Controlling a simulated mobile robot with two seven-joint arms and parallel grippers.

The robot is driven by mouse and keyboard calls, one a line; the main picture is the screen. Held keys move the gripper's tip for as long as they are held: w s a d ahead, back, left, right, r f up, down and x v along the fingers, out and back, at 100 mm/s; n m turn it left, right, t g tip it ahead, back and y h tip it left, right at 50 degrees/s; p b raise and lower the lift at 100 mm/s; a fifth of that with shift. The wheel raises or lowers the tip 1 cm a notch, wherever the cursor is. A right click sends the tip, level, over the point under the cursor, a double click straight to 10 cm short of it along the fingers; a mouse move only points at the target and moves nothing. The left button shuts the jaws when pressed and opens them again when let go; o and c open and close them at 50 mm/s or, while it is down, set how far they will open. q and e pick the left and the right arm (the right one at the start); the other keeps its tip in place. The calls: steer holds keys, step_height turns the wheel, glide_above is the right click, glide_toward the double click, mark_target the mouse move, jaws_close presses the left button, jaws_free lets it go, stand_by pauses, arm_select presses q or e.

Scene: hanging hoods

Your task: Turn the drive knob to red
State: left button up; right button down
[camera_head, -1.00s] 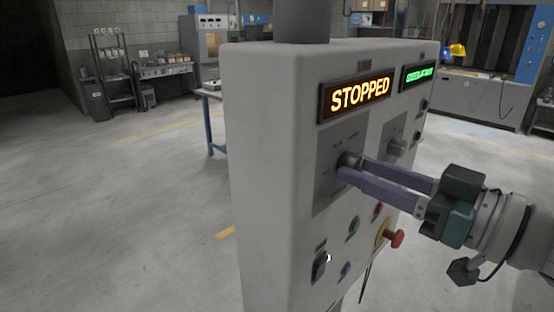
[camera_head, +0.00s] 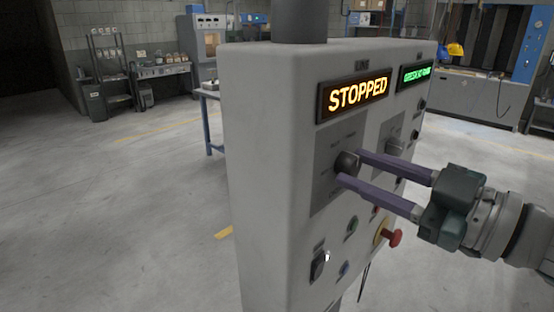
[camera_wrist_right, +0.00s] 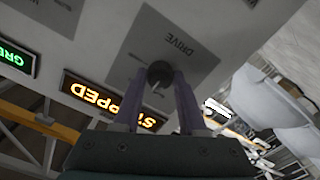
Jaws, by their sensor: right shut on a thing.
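The drive knob (camera_head: 347,162) is a dark round knob on a grey plate on the front of the white control box (camera_head: 265,180). My right gripper (camera_head: 350,168) is shut on it, with one purple finger at its upper right and one at its lower left. In the right wrist view the knob (camera_wrist_right: 159,71) sits between the fingertips, beside the word DRIVE, which appears upside down. The markings around the knob are too small to read, and I see no red mark there. My left gripper is not in view.
A display reading STOPPED (camera_head: 352,98) and a green display (camera_head: 415,74) sit above. A second knob (camera_head: 396,147) is on the right. A red mushroom button (camera_head: 394,237), small buttons and a black switch (camera_head: 318,266) sit below. Open floor lies left.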

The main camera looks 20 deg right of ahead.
steer(key=n, duration=0.4)
steer(key=shift+n, duration=0.3)
steer(key=n+b, duration=0.1)
steer(key=n, duration=0.3)
steer(key=shift+n, duration=0.3)
steer(key=n+b, duration=0.2)
steer(key=n, duration=0.3)
steer(key=n+b, duration=0.1)
steer(key=n, duration=0.2)
steer(key=shift+r, duration=0.15)
steer(key=shift+n, duration=0.5)
steer(key=shift+c, duration=2.3)
jaws_free()
